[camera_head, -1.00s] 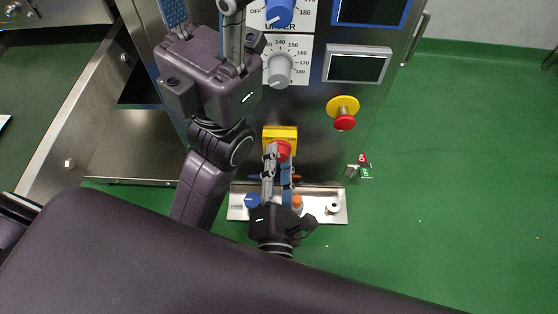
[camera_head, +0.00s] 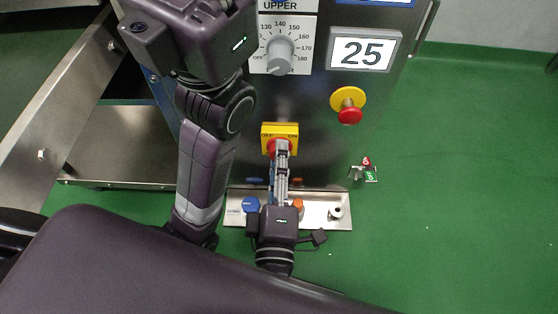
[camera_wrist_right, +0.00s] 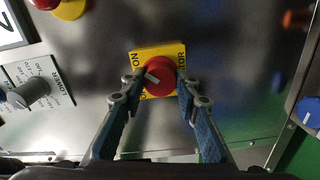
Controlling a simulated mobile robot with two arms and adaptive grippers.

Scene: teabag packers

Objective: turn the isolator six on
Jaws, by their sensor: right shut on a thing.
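The isolator is a red rotary knob (camera_head: 271,147) on a yellow plate (camera_head: 283,130) marked OFF at left and ON at right in the head view. My right gripper (camera_head: 281,150) is shut on the knob, its fingers partly hiding it in the head view. In the right wrist view, the fingertips (camera_wrist_right: 161,80) grip the red knob (camera_wrist_right: 158,66) from both sides, with the yellow plate (camera_wrist_right: 150,50) behind it. A grey mark shows on the knob's face. My left arm reaches up at the left, and its gripper is out of view.
A lit display (camera_head: 362,53) reads 25. A red emergency button (camera_head: 350,116) on a yellow base and a grey dial (camera_head: 279,55) share the steel panel. A steel strip (camera_head: 318,208) with blue and orange knobs sits below. Green floor (camera_head: 470,180) is open at right.

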